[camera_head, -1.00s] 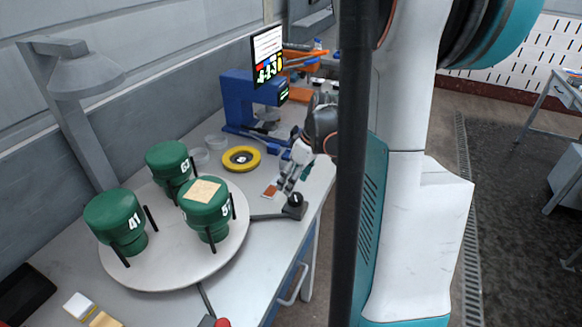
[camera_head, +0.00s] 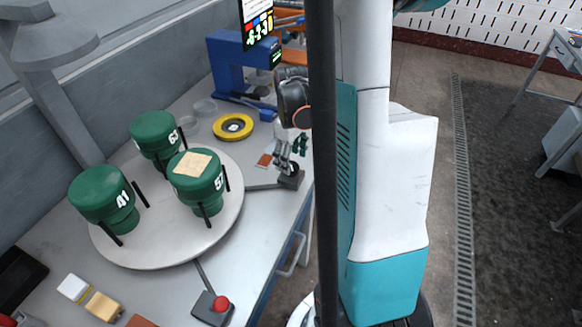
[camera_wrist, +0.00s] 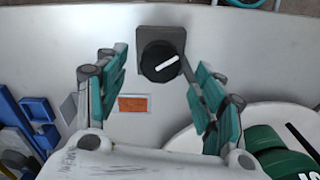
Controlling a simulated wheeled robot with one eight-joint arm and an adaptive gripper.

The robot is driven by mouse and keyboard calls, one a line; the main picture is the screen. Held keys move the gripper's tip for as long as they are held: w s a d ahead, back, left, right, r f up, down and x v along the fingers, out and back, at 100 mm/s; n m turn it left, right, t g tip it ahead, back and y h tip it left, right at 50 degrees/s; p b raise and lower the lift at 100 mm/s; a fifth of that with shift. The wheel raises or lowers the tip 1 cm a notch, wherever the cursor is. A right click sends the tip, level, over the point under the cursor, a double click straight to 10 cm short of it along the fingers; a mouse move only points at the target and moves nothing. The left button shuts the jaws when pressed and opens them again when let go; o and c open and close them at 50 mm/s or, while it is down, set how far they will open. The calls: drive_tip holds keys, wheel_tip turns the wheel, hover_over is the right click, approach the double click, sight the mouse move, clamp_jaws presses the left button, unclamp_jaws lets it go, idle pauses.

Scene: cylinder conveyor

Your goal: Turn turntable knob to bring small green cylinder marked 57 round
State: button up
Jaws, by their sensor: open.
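The turntable (camera_head: 150,256) is a round pale disc on the left of the table in the head view. It bears three green cylinders. The one marked 57 (camera_head: 207,189) is at the disc's right side with a tan note on top. The black knob (camera_wrist: 160,62) has a white line and sits on a grey base; it also shows in the head view (camera_head: 291,168), right of the disc. My gripper (camera_wrist: 150,80) is open, with one finger on each side of the knob.
Cylinders marked 41 (camera_head: 102,195) and 63 (camera_head: 155,132) stand on the disc between black posts. A red button (camera_head: 221,303) is at the table's front. A yellow ring (camera_head: 233,126) and blue press (camera_head: 226,62) stand farther back.

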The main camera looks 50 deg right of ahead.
drive_tip(key=shift+f+b, duration=0.35)
drive_tip(key=shift+f, duration=1.2)
drive_tip(key=c, duration=1.1)
drive_tip(key=shift+m, duration=0.3)
drive_tip(key=o, duration=1.1)
drive_tip(key=shift+r, duration=0.1)
